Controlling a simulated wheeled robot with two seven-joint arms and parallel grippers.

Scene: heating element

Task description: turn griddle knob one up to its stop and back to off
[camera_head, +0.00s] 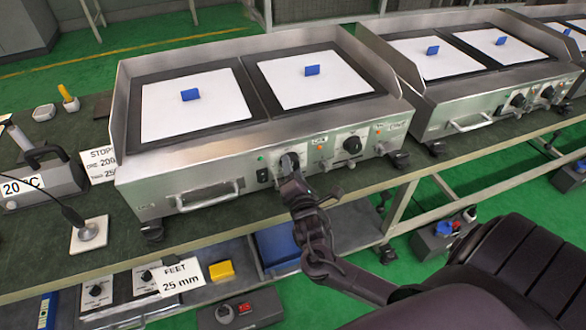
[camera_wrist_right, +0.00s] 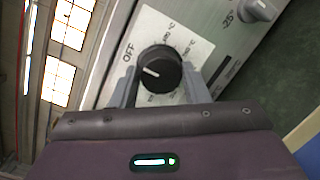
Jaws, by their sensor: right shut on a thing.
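The griddle (camera_head: 210,158) is a steel unit on the bench with two white-topped plates. The black griddle knob (camera_wrist_right: 160,70) sits on a pale dial plate with OFF printed at its upper left in the right wrist view. The knob's white pointer mark points left, a little below the OFF word. My right gripper (camera_head: 290,165) is at the left of the griddle's two knobs, and its fingers (camera_wrist_right: 160,88) are shut on opposite sides of that knob. My left gripper is not in view.
A second black knob (camera_head: 352,145) is close on the right. A door handle (camera_head: 208,196) juts out on the left of the front. Another griddle (camera_head: 470,100) stands to the right. Under the bench, a shelf holds control boxes (camera_head: 97,292) and a yellow block (camera_head: 221,271).

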